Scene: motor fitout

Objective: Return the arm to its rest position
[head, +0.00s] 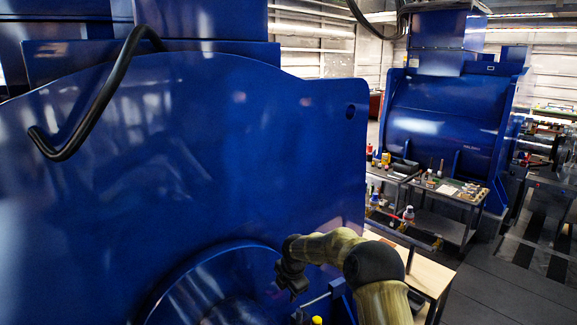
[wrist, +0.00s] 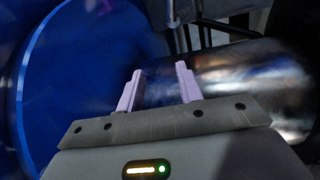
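My arm shows at the lower middle of the head view, bent, with its end beside the large blue motor housing (head: 200,140). My gripper (head: 290,290) is a dark shape there, low in front of the round blue boss, and its fingers are too small to make out. In the wrist view my gripper (wrist: 158,82) has two pale fingers set apart with nothing between them. A shiny metal shaft (wrist: 245,85) lies behind the fingers, and a round blue flange (wrist: 55,90) stands to the left. I cannot tell how far the fingers are from the shaft.
A black cable (head: 95,115) hangs over the near housing. A wooden-topped bench (head: 428,275) stands just right of my arm. Carts with bottles and small parts (head: 450,190) stand farther back, before a second blue motor (head: 445,110). The floor at the lower right (head: 500,295) is clear.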

